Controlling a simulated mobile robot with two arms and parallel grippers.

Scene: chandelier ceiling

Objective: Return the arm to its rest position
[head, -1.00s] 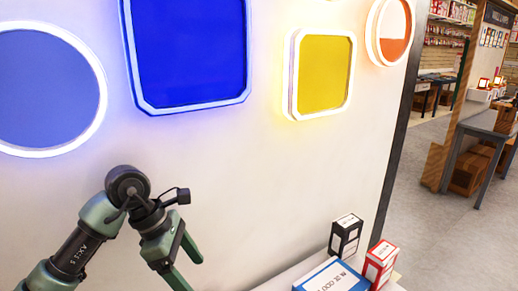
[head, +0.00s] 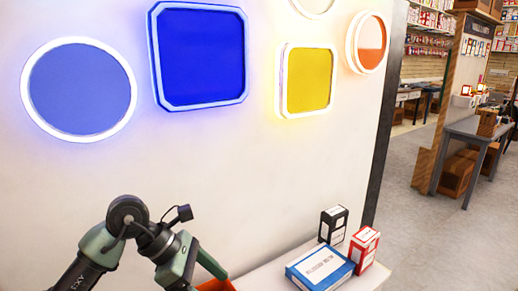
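My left arm comes in from the lower left. Its green gripper (head: 200,275) points down and to the right, its two fingers spread apart. An orange-red thing (head: 218,286) shows at the bottom edge, just below and behind the fingers. It is mostly cut off, and I cannot tell whether the gripper touches it. My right gripper is not in view.
A white shelf (head: 262,280) holds a blue-and-white box (head: 320,268), a black box (head: 333,226) and a red box (head: 364,246). Lit blue, yellow and orange panels hang on the white wall. Open floor (head: 415,240) and a grey table (head: 470,130) lie right.

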